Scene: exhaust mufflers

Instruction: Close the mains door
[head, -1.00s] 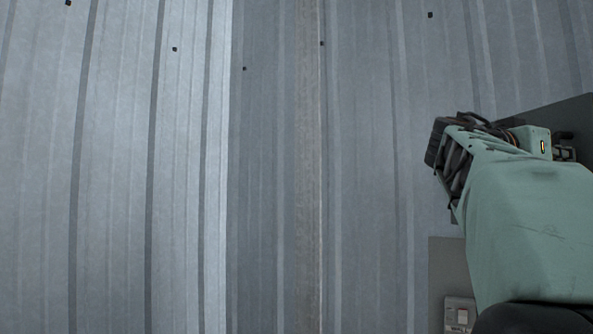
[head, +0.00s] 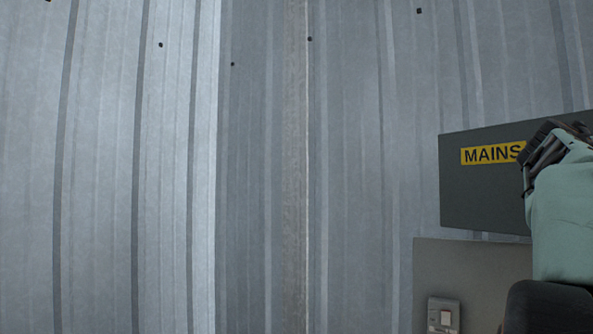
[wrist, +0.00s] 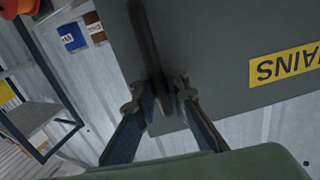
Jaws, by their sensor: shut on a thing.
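The mains door (head: 478,205) is a dark grey panel with a yellow MAINS label (head: 490,155) at the right of the head view. Its face and label also show in the wrist view, the label (wrist: 287,66) at the right edge. My gripper (head: 527,155) overlaps the label's right end in the head view, and its fingertips are hard to make out there. In the wrist view my gripper (wrist: 160,98) is shut on a dark bar-like handle (wrist: 150,48) in front of the door face. How far the door stands open I cannot tell.
A grey box (head: 470,265) with a small switch (head: 443,316) is just below the door. Corrugated metal wall (head: 110,170) fills the rest and is clear. The wrist view shows a shelf frame (wrist: 40,118) and a blue sign (wrist: 72,37) at left.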

